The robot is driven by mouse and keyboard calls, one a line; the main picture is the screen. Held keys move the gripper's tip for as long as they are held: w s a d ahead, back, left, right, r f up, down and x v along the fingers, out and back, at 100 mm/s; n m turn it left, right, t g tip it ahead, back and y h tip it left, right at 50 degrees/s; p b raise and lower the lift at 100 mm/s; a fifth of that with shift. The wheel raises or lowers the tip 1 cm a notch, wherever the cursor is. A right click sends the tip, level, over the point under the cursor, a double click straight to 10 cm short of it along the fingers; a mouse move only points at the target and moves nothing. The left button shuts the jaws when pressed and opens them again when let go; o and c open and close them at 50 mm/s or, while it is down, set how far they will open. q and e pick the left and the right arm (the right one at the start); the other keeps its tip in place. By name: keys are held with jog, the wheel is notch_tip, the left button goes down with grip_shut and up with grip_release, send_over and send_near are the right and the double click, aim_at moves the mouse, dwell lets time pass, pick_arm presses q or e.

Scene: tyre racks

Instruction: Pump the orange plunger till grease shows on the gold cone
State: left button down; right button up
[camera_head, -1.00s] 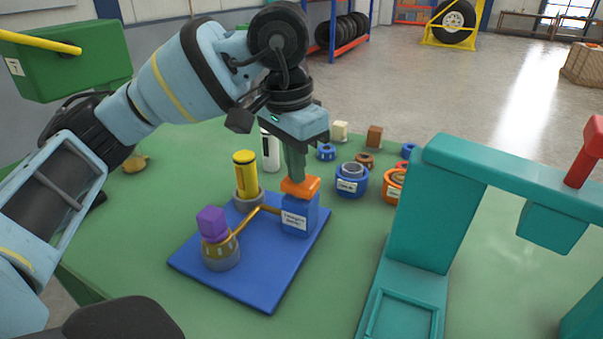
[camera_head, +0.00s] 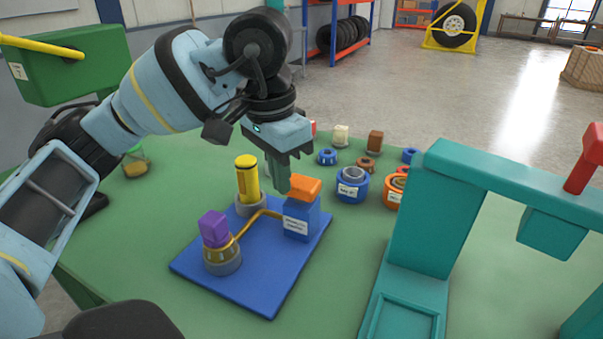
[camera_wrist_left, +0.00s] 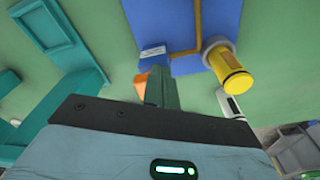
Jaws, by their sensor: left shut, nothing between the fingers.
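The orange plunger (camera_head: 305,187) sits on top of a blue block (camera_head: 300,219) with a white label, on a blue board (camera_head: 262,283). A gold pipe (camera_head: 258,217) runs from the block to the gold cone (camera_head: 221,256), which stands on a grey base with a purple block (camera_head: 214,228) on top. I cannot make out grease on the cone. My left gripper (camera_head: 279,186) is shut and empty, pointing down just left of the plunger in the head view. In the left wrist view the plunger (camera_wrist_left: 142,84) is partly hidden behind the fingers (camera_wrist_left: 160,86). My right gripper is out of view.
A yellow cylinder (camera_head: 247,178) stands in a grey ring on the board's far side. A teal press frame (camera_head: 432,219) stands at the right. Blue rings (camera_head: 352,184) and orange rings (camera_head: 393,190) lie behind. Green table surface is clear at the front left.

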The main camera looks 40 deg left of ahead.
pick_arm(q)
notch_tip(320, 180, up, 8)
jog(key=p, duration=0.2)
jog(key=shift+s, duration=0.4)
jog(key=shift+a+f, duration=0.1)
jog(key=shift+f, duration=0.05)
